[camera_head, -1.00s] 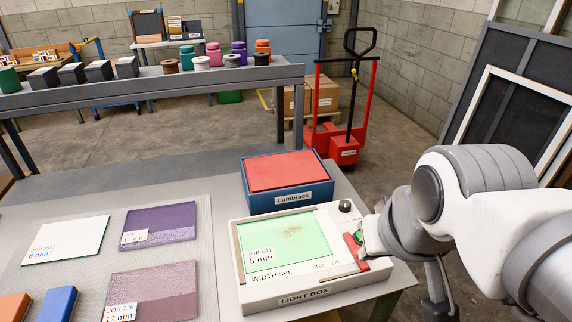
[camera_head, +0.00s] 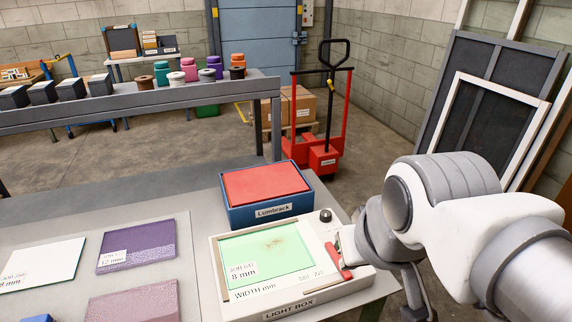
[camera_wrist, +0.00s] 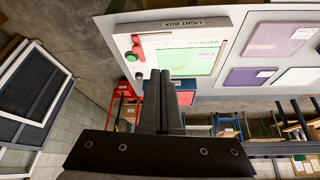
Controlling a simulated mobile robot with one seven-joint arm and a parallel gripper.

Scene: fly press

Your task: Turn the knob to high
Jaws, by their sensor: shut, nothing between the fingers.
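The light box (camera_head: 292,262) is a cream box with a lit green panel (camera_head: 268,250), standing on the table's right part. A black round knob (camera_head: 325,215) sits at its far right corner. A red bar-like part (camera_head: 333,258) lies on its right side. My gripper is at the box's right side, mostly hidden behind my own wrist in the head view. In the wrist view my gripper (camera_wrist: 163,75) is shut and empty, its fingers pointing toward the box (camera_wrist: 180,48). A green button (camera_wrist: 131,57) shows beside the fingers.
A blue box with a red top, labelled Lumbrack (camera_head: 265,195), stands just behind the light box. Sample plates (camera_head: 137,245) lie to the left. A red pallet truck (camera_head: 322,158) stands on the floor beyond. The floor right of the table is open.

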